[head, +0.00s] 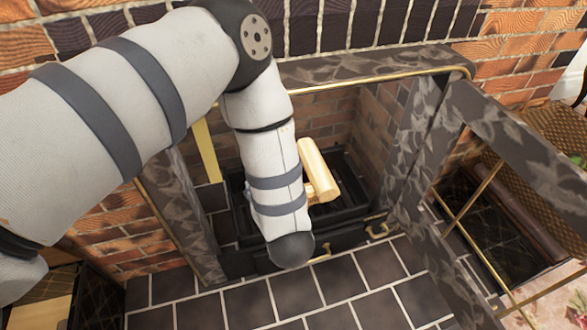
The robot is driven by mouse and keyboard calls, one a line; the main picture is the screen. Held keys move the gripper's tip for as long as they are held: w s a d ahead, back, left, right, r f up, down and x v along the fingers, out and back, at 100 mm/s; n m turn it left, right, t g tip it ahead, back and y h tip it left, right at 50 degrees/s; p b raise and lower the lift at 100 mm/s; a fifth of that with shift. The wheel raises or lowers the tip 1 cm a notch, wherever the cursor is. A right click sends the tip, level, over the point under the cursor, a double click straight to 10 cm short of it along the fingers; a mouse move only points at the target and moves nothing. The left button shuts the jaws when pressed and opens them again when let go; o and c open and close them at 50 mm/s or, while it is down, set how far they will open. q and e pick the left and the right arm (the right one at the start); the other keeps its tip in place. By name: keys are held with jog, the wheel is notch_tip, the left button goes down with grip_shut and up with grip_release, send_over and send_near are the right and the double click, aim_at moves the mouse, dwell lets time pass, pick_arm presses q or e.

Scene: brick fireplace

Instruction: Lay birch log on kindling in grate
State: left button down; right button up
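A pale yellow log (320,170), which looks like the birch log, shows in the fireplace just right of my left forearm. It slants from upper left to lower right over the black grate (350,208). A smaller pale wooden piece (311,193) shows between it and my forearm, perhaps kindling. My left arm reaches down into the fireplace opening and covers the grate's left part. My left gripper is hidden behind my arm, so any hold on the log cannot be seen. Whether the log touches the kindling cannot be told. My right gripper is out of view.
A dark marbled surround (360,68) with a brass rail frames the opening close around my arm. Brick walls flank it. Dark hearth tiles (345,280) in front are clear. At right stand a brass-edged dark panel (490,235) and woven furniture (550,140).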

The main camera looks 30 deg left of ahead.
pick_arm(q)
jog(key=b+x, duration=0.1)
jog(key=x, duration=0.2)
jog(key=w+b+x, duration=0.1)
jog(key=x, duration=0.2)
jog(key=d+b+x, duration=0.1)
jog(key=x, duration=0.2)
jog(key=shift+w+d+b, duration=0.1)
jog(key=shift+w+b, duration=0.1)
jog(key=shift+b, duration=0.1)
jog(key=w+a+f+b, duration=0.3)
jog(key=w+f+b, duration=0.2)
jog(key=f, duration=0.3)
jog(key=shift+f, duration=0.4)
jog(key=c, duration=0.7)
grip_release()
jog(key=shift+f, duration=0.1)
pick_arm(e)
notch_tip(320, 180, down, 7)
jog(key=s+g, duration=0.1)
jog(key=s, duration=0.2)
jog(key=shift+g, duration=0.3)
pick_arm(q)
jog(key=shift+w, duration=0.1)
